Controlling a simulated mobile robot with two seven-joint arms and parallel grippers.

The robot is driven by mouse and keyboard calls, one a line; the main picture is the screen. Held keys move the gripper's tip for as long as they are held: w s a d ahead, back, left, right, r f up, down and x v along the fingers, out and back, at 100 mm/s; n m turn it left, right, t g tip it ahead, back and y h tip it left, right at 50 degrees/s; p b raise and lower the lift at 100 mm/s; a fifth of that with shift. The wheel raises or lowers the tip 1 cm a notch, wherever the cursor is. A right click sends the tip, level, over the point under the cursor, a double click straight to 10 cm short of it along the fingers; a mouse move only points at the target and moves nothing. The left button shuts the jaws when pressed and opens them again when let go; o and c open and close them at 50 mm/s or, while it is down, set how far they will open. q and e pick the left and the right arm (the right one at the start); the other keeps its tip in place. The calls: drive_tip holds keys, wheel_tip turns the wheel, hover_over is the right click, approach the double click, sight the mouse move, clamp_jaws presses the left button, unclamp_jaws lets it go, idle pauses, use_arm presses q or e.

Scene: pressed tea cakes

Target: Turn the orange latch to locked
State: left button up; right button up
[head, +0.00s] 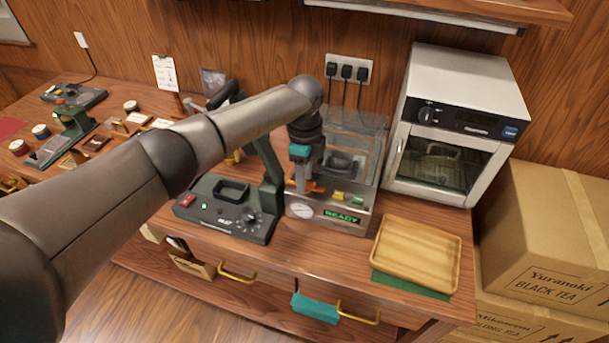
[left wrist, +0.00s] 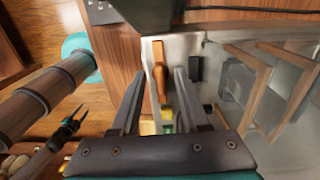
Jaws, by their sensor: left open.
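The orange latch (head: 314,187) is on the front of the clear-covered machine (head: 330,214), whose green display reads READY. My left gripper (head: 303,180) is open and points down at the latch, partly covering it in the head view. In the left wrist view the latch (left wrist: 159,70) is a slim orange bar lying lengthwise between the open fingers (left wrist: 160,84). One finger is on each side of it with gaps; I cannot tell whether either touches.
A dark green press (head: 228,208) stands left of the machine, close to my arm. A wooden tray (head: 417,254) and a white oven (head: 455,125) are to the right. Yellow and green buttons (head: 347,198) sit beside the latch. Cartons (head: 555,235) stand at far right.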

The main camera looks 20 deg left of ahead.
use_arm(q)
drive_tip(key=shift+c, duration=0.3)
clamp_jaws()
idle(0.4)
